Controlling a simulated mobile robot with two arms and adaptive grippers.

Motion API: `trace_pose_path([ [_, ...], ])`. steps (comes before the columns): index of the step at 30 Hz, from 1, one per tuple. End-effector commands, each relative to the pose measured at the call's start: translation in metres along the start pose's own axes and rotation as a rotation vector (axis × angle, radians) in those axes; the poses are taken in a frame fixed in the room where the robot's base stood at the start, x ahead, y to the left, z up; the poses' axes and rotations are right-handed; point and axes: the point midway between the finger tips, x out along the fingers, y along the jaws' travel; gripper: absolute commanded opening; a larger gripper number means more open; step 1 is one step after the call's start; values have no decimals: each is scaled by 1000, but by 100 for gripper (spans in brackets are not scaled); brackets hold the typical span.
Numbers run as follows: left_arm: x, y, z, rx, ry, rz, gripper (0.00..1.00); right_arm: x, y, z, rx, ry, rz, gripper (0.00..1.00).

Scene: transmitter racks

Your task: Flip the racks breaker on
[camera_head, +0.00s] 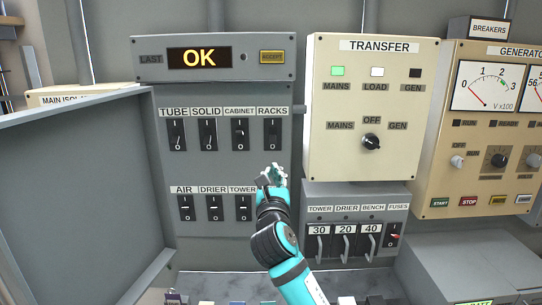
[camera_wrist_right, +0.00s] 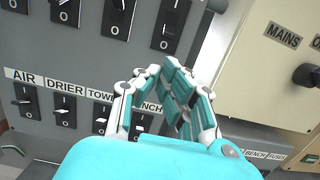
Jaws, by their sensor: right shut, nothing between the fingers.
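The racks breaker (camera_head: 272,134) is a black rocker switch under the RACKS label, at the right end of the upper row on the grey panel. A 0 shows on its lower part; its lever position is hard to tell. In the right wrist view the breaker (camera_wrist_right: 168,26) is at the top, beyond the fingertips. My right gripper (camera_head: 274,174) is shut and empty, just below the racks breaker in the picture and apart from it. Its fingers also show in the right wrist view (camera_wrist_right: 168,75). It hides the right end of the lower row. My left gripper is out of view.
The tube, solid and cabinet breakers (camera_head: 240,134) stand left of the racks one. The cream TRANSFER box (camera_head: 316,120) juts out at right. An open grey door (camera_head: 80,190) stands at left. The fuses box (camera_head: 355,195) is lower right.

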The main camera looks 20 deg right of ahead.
Motion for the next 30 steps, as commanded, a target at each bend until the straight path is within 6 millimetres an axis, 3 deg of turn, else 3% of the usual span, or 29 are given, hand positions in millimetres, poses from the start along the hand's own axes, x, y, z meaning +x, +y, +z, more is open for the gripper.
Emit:
trace_pose_path([
  [15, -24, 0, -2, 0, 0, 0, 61, 81, 0, 2, 2, 2, -1, 0],
  [21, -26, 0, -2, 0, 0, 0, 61, 95, 0, 0, 2, 1, -1, 0],
  [30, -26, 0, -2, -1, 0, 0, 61, 97, 0, 0, 2, 1, 0, 0],
])
